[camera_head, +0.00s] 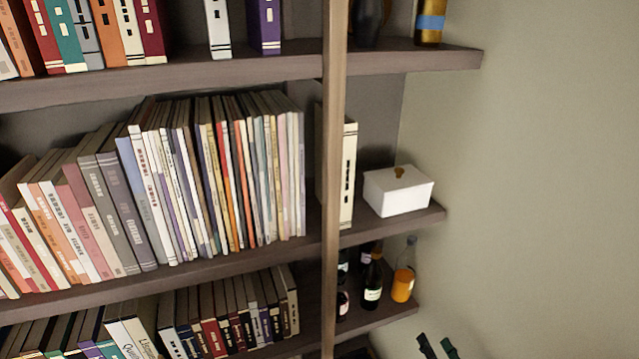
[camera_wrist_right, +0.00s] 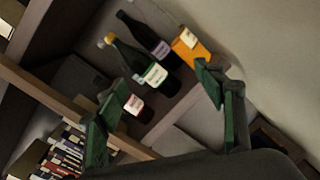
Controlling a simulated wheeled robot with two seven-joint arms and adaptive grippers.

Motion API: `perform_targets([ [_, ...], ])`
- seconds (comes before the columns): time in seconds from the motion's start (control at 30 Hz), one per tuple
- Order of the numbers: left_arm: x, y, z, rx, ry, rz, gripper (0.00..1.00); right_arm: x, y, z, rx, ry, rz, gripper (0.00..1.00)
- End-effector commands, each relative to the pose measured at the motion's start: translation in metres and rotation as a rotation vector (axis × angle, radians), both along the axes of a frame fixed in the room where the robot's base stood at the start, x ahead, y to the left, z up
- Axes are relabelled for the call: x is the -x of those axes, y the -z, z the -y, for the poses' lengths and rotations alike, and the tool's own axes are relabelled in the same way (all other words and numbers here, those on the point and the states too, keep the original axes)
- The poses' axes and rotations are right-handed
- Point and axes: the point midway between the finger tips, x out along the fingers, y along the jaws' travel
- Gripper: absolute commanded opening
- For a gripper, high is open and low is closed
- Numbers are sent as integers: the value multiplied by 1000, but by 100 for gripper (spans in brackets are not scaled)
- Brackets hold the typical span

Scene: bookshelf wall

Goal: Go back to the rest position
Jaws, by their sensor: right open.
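My right gripper (camera_head: 437,347) shows at the bottom edge of the head view, right of the lower shelf, with only its dark fingertips in sight. In the right wrist view its two green-black fingers (camera_wrist_right: 160,105) are spread wide apart with nothing between them in their grip. Beyond the fingers, bottles stand on a shelf, apart from the gripper. My left gripper does not show in either view.
Rows of books (camera_head: 215,180) fill the shelves behind a wooden upright (camera_head: 333,180). A white lidded box (camera_head: 398,192) sits on the middle right shelf. A dark bottle (camera_head: 372,280) and an orange-filled bottle (camera_head: 403,283) stand below. Bare wall (camera_head: 540,180) lies to the right.

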Motion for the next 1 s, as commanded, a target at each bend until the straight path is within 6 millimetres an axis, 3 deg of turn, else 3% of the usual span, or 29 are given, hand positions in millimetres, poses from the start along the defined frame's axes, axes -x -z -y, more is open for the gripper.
perform_targets([
  [0.13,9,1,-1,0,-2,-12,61,5,16,36,-296,171,-103,63],
  [0.23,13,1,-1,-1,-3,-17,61,17,38,65,-560,327,-191,63],
  [0.33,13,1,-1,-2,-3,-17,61,44,77,93,-906,540,-299,63],
  [0.43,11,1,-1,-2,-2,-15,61,83,122,106,-1247,770,-398,63],
  [0.6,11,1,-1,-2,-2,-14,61,141,174,100,-1624,1077,-501,63],
  [0.7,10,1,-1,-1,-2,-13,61,170,193,90,-1773,1223,-539,63],
  [1.0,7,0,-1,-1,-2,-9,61,243,227,52,-2069,1609,-612,63],
])
